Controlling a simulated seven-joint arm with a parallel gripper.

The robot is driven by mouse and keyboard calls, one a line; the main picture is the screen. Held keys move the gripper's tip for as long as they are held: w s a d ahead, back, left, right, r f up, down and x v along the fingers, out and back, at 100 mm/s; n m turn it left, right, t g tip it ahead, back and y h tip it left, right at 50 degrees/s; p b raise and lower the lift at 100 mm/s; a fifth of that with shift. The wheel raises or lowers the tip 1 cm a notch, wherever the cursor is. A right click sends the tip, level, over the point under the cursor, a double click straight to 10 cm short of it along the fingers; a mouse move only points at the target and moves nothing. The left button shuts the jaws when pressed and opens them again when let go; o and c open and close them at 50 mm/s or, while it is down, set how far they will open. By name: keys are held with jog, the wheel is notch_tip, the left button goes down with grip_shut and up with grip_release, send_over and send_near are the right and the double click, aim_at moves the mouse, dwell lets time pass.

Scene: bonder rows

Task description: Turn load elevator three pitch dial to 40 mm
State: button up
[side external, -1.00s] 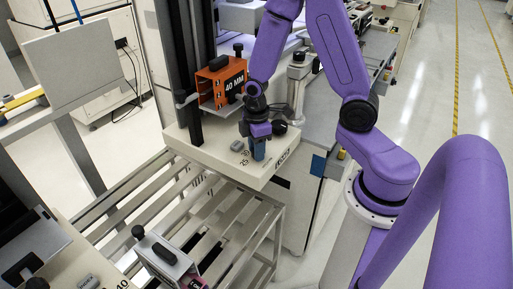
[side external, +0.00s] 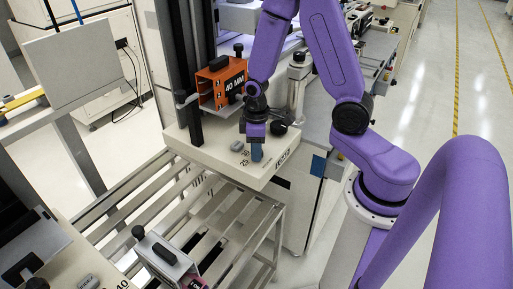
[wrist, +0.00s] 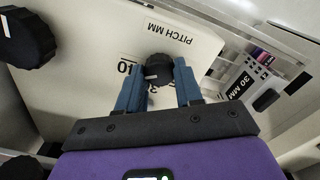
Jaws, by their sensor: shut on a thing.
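The pitch dial (wrist: 158,68) is a black knob with a white pointer line, on a cream panel (wrist: 95,80) printed PITCH MM. My gripper (wrist: 160,84) has its blue fingers on either side of the dial, shut on it. The pointer line faces left in the wrist view, toward a number beside the left finger that is partly hidden. In the side view my gripper (side external: 257,153) points down onto the front of the cream elevator deck (side external: 208,152), hiding the dial there.
An orange magazine (side external: 209,92) marked 40 MM stands behind the gripper. A black knob (side external: 278,128) and a grey button (side external: 237,146) are close to my fingers. A grey magazine (side external: 162,256) stands at the front. A slatted rack lies between.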

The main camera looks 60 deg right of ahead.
jog(key=o, duration=1)
jog(key=shift+o, duration=0.2)
jog(key=shift+r, duration=0.1)
notch_tip(320, 180, up, 17)
jog(key=shift+r, duration=0.15)
jog(key=s+a+f+n, duration=0.1)
jog(key=s+a+n, duration=0.2)
jog(key=s, duration=0.6)
jog(key=s+a+f+n, duration=0.2)
jog(key=s+a, duration=0.3)
jog(key=s, duration=0.4)
jog(key=shift+s+a+n, duration=0.35)
jog(key=shift+s+n, duration=0.05)
jog(key=shift+n, duration=0.4)
